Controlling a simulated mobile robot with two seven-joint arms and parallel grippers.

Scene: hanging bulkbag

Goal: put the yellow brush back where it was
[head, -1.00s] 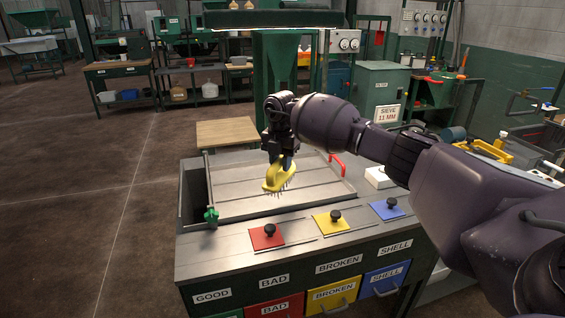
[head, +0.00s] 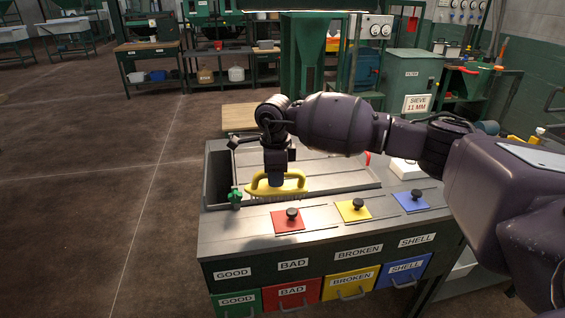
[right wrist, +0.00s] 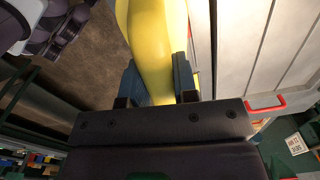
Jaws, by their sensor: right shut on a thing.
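The yellow brush (head: 282,186) is in my right gripper (head: 277,181), above the front part of the grey sorting tray (head: 330,172). Its bristles point down and its handle runs roughly left to right in the head view. In the right wrist view the brush (right wrist: 158,45) passes between the two fingers of my right gripper (right wrist: 160,80), which are shut on it. I cannot tell whether the bristles touch the tray. My left gripper is not in view.
A green knob (head: 235,197) stands at the tray's front left corner, close to the brush. Red (head: 288,221), yellow (head: 353,210) and blue (head: 410,201) lids with black knobs lie along the bench front. A white box (head: 406,169) stands right of the tray.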

